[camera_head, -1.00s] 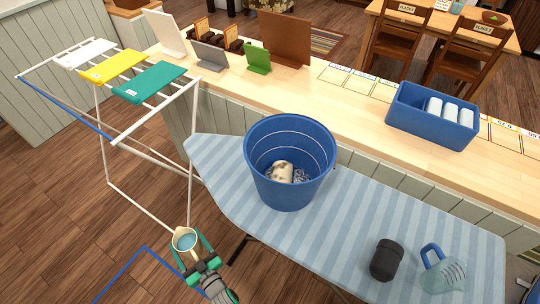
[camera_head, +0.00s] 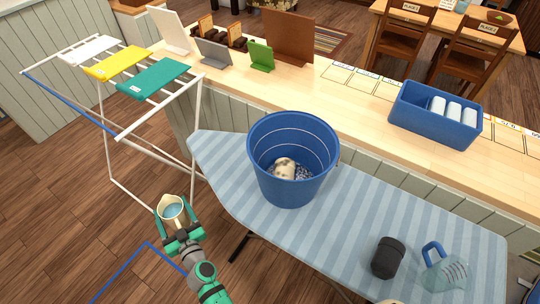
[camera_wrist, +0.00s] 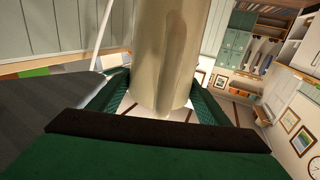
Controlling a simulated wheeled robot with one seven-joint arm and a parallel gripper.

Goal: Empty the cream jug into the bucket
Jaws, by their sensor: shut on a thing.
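The cream jug (camera_head: 172,207) is held upright by my gripper (camera_head: 177,228), left of the ironing board and above the floor. Bluish liquid shows inside it. In the wrist view the cream jug (camera_wrist: 165,50) stands between the green fingers of my gripper (camera_wrist: 160,105), which is shut on it. The blue bucket (camera_head: 292,190) stands on the striped ironing board, to the right of the jug and well apart from it. Inside the bucket lie a pale, dark-spotted item and blue-white speckled material; I cannot tell what they are.
The ironing board (camera_head: 350,232) also bears a dark cup (camera_head: 388,258) and a clear jug with a blue handle (camera_head: 444,272). A drying rack (camera_head: 118,137) with cloths stands behind the jug. A counter behind holds a blue caddy (camera_head: 435,117).

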